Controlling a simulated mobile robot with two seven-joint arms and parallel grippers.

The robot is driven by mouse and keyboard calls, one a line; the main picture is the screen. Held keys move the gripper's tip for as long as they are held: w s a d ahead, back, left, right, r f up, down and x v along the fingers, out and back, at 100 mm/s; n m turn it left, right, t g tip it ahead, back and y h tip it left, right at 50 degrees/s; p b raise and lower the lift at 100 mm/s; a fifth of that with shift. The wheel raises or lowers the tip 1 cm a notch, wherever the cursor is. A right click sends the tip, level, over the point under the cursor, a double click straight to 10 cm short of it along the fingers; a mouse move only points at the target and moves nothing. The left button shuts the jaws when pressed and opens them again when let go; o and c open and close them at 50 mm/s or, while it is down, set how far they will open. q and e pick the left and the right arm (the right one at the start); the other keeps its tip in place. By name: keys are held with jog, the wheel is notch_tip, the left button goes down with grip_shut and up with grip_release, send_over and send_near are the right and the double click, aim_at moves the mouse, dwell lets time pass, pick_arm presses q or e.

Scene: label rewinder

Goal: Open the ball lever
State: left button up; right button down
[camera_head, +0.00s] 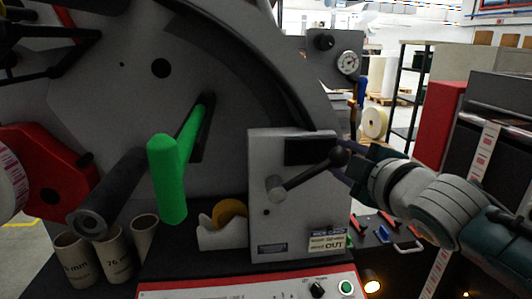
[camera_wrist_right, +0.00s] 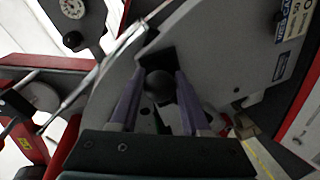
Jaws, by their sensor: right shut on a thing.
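The ball lever is a dark rod with a black ball knob (camera_head: 338,156) on the front of a grey box. The rod runs from a round grey pivot (camera_head: 275,186) up to the right in the head view. My right gripper (camera_head: 346,163) comes in from the right and is shut on the knob. In the right wrist view the black ball (camera_wrist_right: 159,85) sits between the two purplish fingers of my right gripper (camera_wrist_right: 158,95). Part of the rod is hidden behind the ball there. My left gripper is not in view.
The grey box (camera_head: 290,225) stands beside a large grey disc-shaped panel. A green handle (camera_head: 167,180) and dark roller (camera_head: 105,195) stick out at left. Cardboard cores (camera_head: 113,258), a tape dispenser (camera_head: 222,235) and a red-edged control panel (camera_head: 250,287) are below.

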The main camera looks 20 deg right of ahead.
jog(key=shift+w+a+r+y, duration=0.15)
jog(key=shift+a+r+y, duration=0.15)
jog(key=shift+a+r, duration=0.1)
jog(key=shift+c, duration=1.8)
grip_release()
jog(key=shift+f, duration=0.15)
jog(key=shift+s, duration=0.3)
jog(key=v, duration=0.9)
jog(key=shift+s, duration=0.2)
jog(key=shift+a+f, duration=0.1)
jog(key=shift+f, duration=0.05)
